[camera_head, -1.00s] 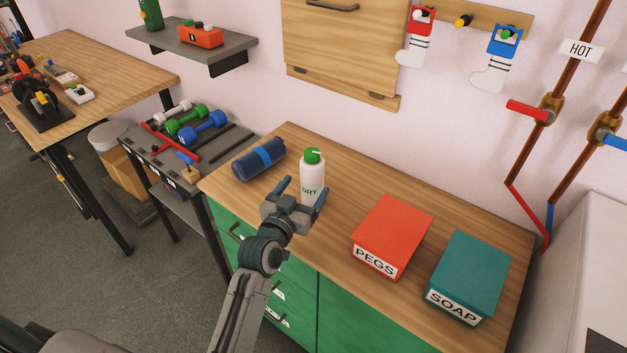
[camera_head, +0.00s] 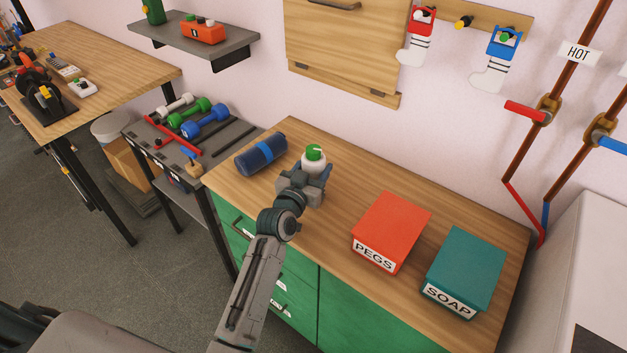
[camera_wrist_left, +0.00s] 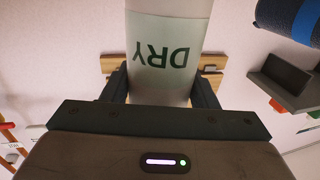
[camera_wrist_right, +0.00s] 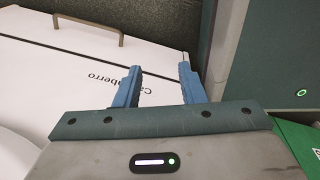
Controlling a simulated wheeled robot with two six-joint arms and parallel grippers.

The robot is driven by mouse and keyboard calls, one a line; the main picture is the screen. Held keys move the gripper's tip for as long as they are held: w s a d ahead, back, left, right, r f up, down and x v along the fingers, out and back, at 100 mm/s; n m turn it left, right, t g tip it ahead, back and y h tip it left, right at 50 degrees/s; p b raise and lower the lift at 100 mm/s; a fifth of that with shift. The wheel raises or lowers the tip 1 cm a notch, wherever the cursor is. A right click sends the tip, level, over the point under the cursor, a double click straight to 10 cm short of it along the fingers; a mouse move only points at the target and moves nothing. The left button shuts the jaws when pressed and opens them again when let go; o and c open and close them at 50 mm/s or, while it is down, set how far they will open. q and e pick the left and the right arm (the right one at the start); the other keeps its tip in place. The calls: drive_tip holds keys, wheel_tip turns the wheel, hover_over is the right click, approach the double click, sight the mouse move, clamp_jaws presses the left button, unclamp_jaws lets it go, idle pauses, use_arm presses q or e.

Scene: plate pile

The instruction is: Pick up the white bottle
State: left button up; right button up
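The white bottle (camera_head: 314,160) with a green cap stands upright on the wooden worktop (camera_head: 345,190). My left gripper (camera_head: 307,178) is at the bottle in the head view, covering its lower part. In the left wrist view, the bottle (camera_wrist_left: 168,55) with "DRY" on its label appears upside down, between the two fingers of my left gripper (camera_wrist_left: 163,90). The fingers lie close along both sides; I cannot tell whether they press on it. My right gripper (camera_wrist_right: 160,88) is partly open and empty, in front of a white surface. It is outside the head view.
A dark blue roll (camera_head: 260,154) lies just left of the bottle. A red PEGS box (camera_head: 393,225) and a teal SOAP box (camera_head: 468,265) stand to the right. Between bottle and boxes the worktop is clear. A wooden wall panel (camera_head: 345,45) hangs behind.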

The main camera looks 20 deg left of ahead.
sight(313, 158)
use_arm(q)
drive_tip(key=c, duration=0.7)
drive_tip(key=shift+r, duration=0.1)
drive_tip(key=shift+r, duration=0.45)
wheel_tip(313, 158, up, 2)
drive_tip(key=shift+r+b, duration=0.1)
drive_tip(key=shift+b, duration=0.3)
drive_tip(key=s+a+r+b, duration=0.1)
drive_tip(key=s+a, duration=0.1)
drive_tip(key=s, duration=0.5)
drive_tip(key=s+a+b, duration=0.2)
drive_tip(key=s+a, duration=0.1)
drive_tip(key=s, duration=0.5)
drive_tip(key=shift+a+r, duration=0.25)
drive_tip(key=shift+r, duration=0.15)
drive_tip(key=shift+w, duration=0.1)
